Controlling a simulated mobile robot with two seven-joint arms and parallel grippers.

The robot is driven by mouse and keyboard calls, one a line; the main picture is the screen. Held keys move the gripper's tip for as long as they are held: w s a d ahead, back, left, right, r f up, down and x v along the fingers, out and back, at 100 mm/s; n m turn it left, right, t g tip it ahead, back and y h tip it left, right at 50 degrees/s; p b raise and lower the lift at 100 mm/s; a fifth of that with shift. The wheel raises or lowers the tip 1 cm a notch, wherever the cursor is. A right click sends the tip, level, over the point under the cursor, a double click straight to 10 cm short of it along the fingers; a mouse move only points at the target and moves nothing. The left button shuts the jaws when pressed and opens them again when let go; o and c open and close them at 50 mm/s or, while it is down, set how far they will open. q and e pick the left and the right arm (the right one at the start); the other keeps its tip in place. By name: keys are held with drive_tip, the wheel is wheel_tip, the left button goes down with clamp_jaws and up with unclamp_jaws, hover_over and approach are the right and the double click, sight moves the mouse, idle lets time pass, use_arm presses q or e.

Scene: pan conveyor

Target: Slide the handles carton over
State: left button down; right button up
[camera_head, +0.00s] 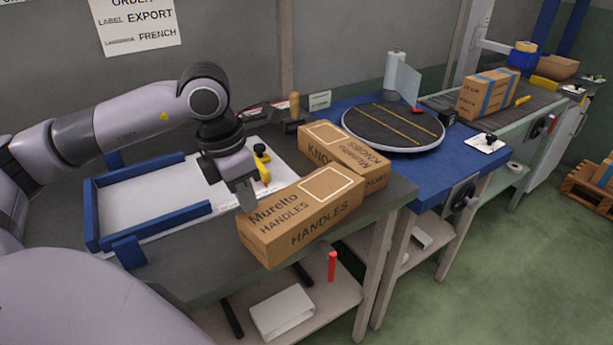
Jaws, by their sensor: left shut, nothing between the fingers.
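The handles carton (303,215) is a long brown box marked "Murelto HANDLES". It lies at the front edge of the dark bench, in front of the knobs carton (345,153). My left gripper (247,203) points down at the left end of the handles carton. It is shut and holds nothing. Whether it touches the carton's end I cannot tell. My right gripper is not in view.
A white board with blue rails (152,247) lies left of the carton. A yellow clamp (262,163) stands behind. A round turntable (393,128) sits on the blue table at right. A taped carton (488,94) stands on the conveyor beyond.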

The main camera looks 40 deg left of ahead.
sight(305, 193)
use_arm(q)
drive_tip(key=w+d, duration=0.1)
drive_tip(key=w, duration=0.2)
drive_tip(key=w+d+p, duration=0.1)
drive_tip(key=w+d, duration=0.1)
drive_tip(key=w, duration=0.1)
drive_tip(key=w+d+p, duration=0.1)
drive_tip(key=w, duration=0.2)
drive_tip(key=shift+w+d+r, duration=0.1)
drive_tip(key=shift+w+d, duration=0.15)
drive_tip(key=shift+w, duration=0.15)
drive_tip(key=shift+w+d+f, duration=0.1)
drive_tip(key=shift+w+f, duration=0.1)
drive_tip(key=shift+f, duration=0.5)
drive_tip(key=shift+s+f, duration=0.15)
drive_tip(key=shift+f, duration=0.05)
